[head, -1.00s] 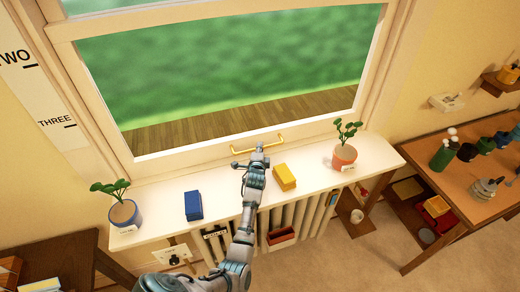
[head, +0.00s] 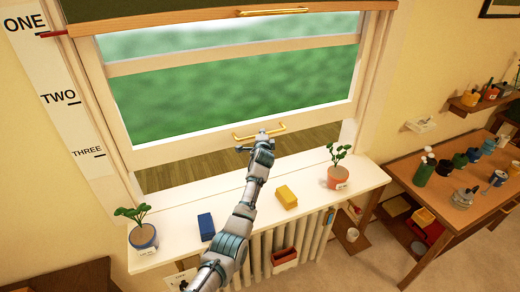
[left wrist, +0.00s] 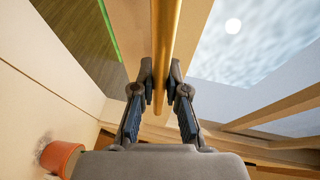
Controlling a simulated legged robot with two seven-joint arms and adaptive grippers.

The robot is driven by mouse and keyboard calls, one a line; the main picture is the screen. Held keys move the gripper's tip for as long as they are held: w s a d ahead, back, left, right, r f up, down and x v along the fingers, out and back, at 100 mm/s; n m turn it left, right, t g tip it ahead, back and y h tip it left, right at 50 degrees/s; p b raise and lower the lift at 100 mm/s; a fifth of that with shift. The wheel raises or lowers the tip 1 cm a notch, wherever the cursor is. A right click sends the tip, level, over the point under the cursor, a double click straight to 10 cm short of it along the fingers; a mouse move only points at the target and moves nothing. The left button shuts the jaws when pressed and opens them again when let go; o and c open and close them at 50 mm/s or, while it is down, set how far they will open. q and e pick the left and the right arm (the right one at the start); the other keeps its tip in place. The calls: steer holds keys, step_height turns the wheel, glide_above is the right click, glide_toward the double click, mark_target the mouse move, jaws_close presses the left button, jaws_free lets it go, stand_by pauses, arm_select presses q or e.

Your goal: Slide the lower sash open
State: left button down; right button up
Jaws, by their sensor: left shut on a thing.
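The lower sash (head: 130,157) is a pale frame around glass, raised above the white sill (head: 190,190) with an open gap under it. Its brass handle (head: 280,127) is on the bottom rail. My left gripper (head: 262,137) is shut on this handle. In the left wrist view the fingers of my left gripper (left wrist: 161,82) lie on both sides of the brass bar (left wrist: 165,35). My right gripper is not in view.
A blue-potted plant (head: 142,235), blue block (head: 206,226), yellow block (head: 287,196) and orange-potted plant (head: 338,177) stand on the sill. A dark panel with a brass handle (head: 273,11) covers the window top. A wall scale (head: 62,97) is at left, a cluttered table (head: 410,172) at right.

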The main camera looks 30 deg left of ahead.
arm_select(q)
steer(key=r, duration=0.1)
steer(key=r+p, duration=0.1)
steer(key=r, duration=0.1)
steer(key=shift+a+r+p, duration=0.2)
steer(key=shift+a+p, duration=0.05)
steer(key=shift+p, duration=0.05)
steer(key=shift+r+p, duration=0.3)
steer(key=shift+r, duration=0.05)
steer(key=shift+d, duration=0.1)
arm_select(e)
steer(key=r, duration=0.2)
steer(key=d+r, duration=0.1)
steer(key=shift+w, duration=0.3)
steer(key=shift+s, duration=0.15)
arm_select(q)
steer(key=c, duration=1.2)
jaws_free()
steer(key=shift+f, duration=0.15)
steer(key=v, duration=1.1)
steer(key=shift+s, duration=0.45)
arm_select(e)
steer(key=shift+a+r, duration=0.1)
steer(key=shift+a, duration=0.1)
